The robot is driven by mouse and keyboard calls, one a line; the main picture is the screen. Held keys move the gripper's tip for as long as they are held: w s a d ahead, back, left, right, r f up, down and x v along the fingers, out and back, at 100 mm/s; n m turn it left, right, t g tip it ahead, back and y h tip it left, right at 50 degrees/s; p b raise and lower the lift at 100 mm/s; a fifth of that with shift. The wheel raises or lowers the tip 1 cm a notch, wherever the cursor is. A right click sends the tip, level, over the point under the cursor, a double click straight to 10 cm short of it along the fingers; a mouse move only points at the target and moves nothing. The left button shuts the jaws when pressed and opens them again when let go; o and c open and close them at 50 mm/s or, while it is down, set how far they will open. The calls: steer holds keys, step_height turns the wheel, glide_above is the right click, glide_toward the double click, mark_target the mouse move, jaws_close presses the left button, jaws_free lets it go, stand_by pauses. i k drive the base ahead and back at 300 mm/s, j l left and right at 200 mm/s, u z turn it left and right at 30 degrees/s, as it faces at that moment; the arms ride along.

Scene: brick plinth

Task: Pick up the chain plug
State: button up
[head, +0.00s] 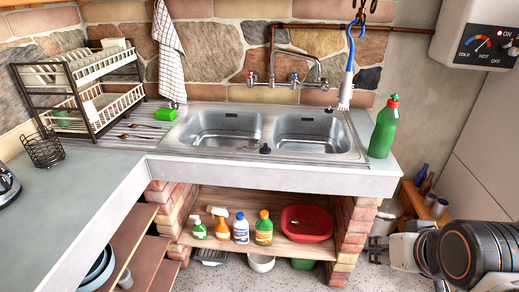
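A small dark plug (265,148) sits on the front rim of the steel double sink (300,155), between the two basins. A thin line that looks like its chain lies on the rim to its left. It is too small to see in detail. My gripper (374,250) is low at the right, in front of the brick support and below the counter, well apart from the plug. Its fingers are small and partly lost against the background, so I cannot tell how far apart they are.
A green bottle (384,127) stands on the counter right of the sink. A blue-handled brush (348,75) hangs behind the right basin. A dish rack (85,85) stands at the left. The counter's front edge (270,177) overhangs a shelf with several bottles and a red basin (307,222).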

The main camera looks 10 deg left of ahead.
mark_target(265, 150)
steer(key=i+l+u, duration=0.1)
steer(key=u, duration=0.55)
steer(key=i+l+u, duration=0.25)
steer(key=i+l, duration=0.15)
steer(key=l, duration=0.2)
steer(key=i+l+u, duration=0.3)
steer(key=l, duration=0.35)
steer(key=i+l+u, duration=0.1)
steer(key=l, duration=0.25)
steer(key=i+l, duration=0.25)
steer(key=l, duration=0.2)
